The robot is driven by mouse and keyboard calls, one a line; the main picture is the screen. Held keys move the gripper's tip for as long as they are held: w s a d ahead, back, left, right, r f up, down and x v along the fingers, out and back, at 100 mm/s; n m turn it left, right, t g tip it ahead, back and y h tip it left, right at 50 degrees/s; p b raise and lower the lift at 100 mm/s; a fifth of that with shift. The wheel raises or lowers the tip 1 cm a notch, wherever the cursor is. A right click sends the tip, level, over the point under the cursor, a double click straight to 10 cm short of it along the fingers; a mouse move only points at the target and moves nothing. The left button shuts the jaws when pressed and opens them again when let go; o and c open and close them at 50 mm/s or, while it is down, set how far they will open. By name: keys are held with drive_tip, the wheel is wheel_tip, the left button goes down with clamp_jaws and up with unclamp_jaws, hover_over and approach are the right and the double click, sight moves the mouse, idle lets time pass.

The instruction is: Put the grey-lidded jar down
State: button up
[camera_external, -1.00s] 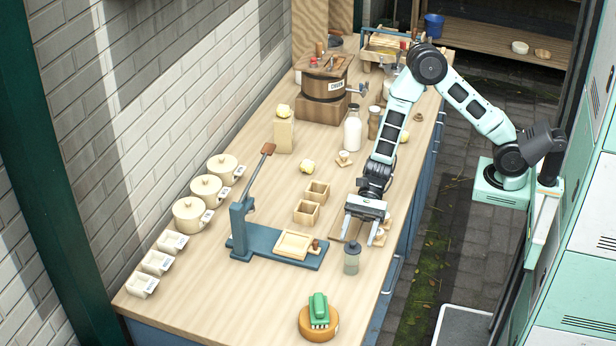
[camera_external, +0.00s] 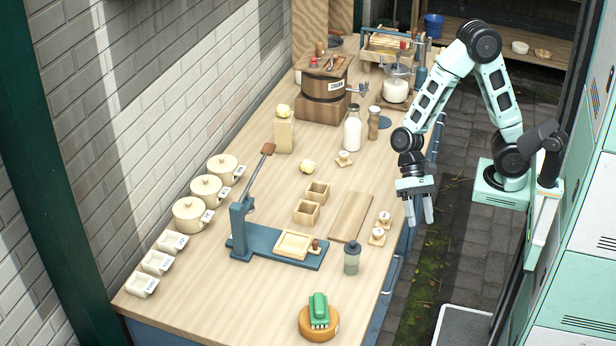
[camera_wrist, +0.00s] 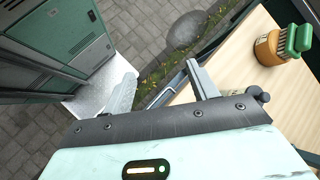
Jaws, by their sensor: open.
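The grey-lidded jar (camera_external: 352,262) stands upright on the wooden worktop near its right edge, just right of the blue press base. It is clear of my gripper. My gripper (camera_external: 420,212) is open and empty, pointing down to the right of and farther back than the jar, over the counter's right edge. In the wrist view, my spread fingers (camera_wrist: 160,88) have only paving and the counter edge between and beyond them.
A wooden board (camera_external: 351,217) and two small knobbed pieces (camera_external: 378,236) lie behind the jar. The blue press (camera_external: 262,240) stands to its left. A green brush (camera_external: 318,311) sits on a round orange-brown block (camera_external: 317,326) in front. Paving (camera_external: 440,262) lies beyond the edge.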

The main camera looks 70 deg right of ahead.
drive_tip(key=s+d+r+n+t+h, duration=0.2)
drive_tip(key=s+d+n+t+h, duration=0.2)
drive_tip(key=d+n, duration=0.5)
drive_tip(key=s+n+h, duration=0.1)
drive_tip(key=n+h, duration=0.1)
drive_tip(key=n, duration=0.2)
drive_tip(key=shift+s+t+h, duration=0.2)
drive_tip(key=shift+t+h, duration=0.1)
drive_tip(key=shift+h, duration=0.1)
drive_tip(key=shift+d, duration=0.1)
